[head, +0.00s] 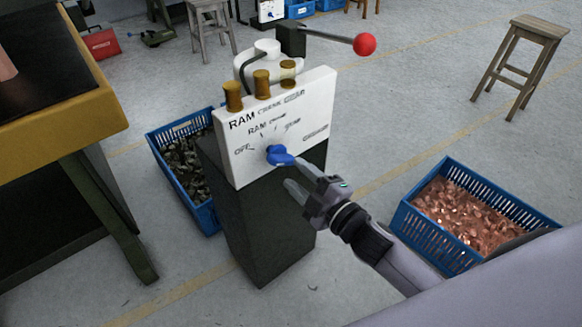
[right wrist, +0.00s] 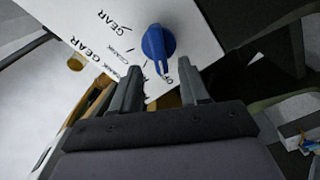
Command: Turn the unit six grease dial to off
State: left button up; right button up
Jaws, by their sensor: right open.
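The blue dial (head: 280,155) sits on a white panel (head: 318,105) fixed to a dark box-shaped pedestal. The panel reads OFF at the left, with RAM, CRANK and GEAR printed around the dial. My right gripper (head: 297,177) is open and close to the dial at its lower right, with nothing between the fingers. In the right wrist view the dial (right wrist: 157,43) lies just beyond the open fingertips (right wrist: 158,72), its narrow end towards the gap between them. I cannot tell which label the dial points at. My left gripper is not in view.
Three brass caps (head: 262,84) and a lever with a red ball (head: 364,44) stand at the panel's top and behind. Blue crates of dark scrap (head: 207,215) and copper pieces (head: 400,222) flank the pedestal. A yellow-edged bench (head: 75,132) is at left.

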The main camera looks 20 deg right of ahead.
jog(key=shift+v, duration=1.6)
jog(key=s+f+m+g+h, duration=0.4)
jog(key=s+f+m+g, duration=0.3)
jog(key=s+f+m, duration=0.65)
notch_tip(320, 180, up, 13)
jog(key=s+d+p, duration=0.2)
jog(key=p, duration=1.4)
jog(key=shift+s, duration=0.1)
